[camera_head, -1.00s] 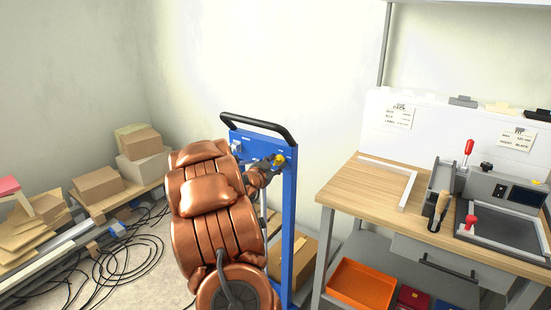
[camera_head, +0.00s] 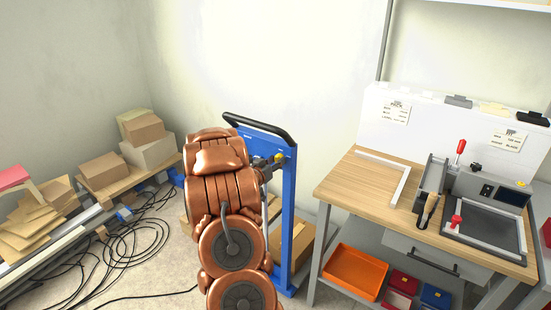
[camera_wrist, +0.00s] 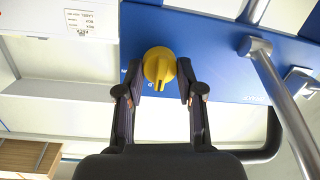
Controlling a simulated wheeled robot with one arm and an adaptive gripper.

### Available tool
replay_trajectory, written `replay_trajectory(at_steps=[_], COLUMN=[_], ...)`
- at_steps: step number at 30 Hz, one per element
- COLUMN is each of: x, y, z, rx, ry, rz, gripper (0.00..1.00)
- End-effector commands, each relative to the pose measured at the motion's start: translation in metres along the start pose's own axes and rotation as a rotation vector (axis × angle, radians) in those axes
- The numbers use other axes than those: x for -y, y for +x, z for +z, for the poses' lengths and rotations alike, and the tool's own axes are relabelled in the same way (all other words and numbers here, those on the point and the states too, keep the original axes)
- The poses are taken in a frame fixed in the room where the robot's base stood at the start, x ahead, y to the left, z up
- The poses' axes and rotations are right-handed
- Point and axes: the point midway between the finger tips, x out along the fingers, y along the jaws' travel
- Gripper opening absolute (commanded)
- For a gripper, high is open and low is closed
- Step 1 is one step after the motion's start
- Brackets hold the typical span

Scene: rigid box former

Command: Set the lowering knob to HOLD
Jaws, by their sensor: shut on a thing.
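The yellow lowering knob (camera_wrist: 159,67) sits on the blue panel (camera_wrist: 215,55) of an upright frame. In the wrist view its pointer ridge points down the picture, toward my palm. My gripper (camera_wrist: 160,92) has one dark finger on each side of the knob and is shut on it. In the head view the knob (camera_head: 279,158) shows small near the top of the blue frame (camera_head: 289,215), with my gripper (camera_head: 268,167) reaching it from the left. The panel markings are too small to read, so which setting the pointer meets cannot be told.
A black handle (camera_head: 262,127) tops the blue frame. In the wrist view a grey metal bar (camera_wrist: 285,100) runs close on the right. A wooden workbench (camera_head: 345,185) stands right of the frame. Cardboard boxes (camera_head: 148,150) and loose cables (camera_head: 130,235) lie left.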

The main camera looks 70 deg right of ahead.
Motion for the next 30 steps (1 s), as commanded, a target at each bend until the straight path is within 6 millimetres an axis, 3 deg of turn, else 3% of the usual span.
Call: replay_trajectory(at_steps=[14,15,22,30], x=[-0.0011,-0.0011,-0.0001,0.0004], y=[0.0007,0.0007,0.0002,-0.0002], z=[0.0004,0.0004,-0.0001,-0.0002], rx=[0.001,0.001,0.001,0.000], ry=[-0.015,-0.015,-0.014,-0.014], rz=[0.004,0.004,0.002,0.001], gripper=[0.02,0.39,0.62,0.62])
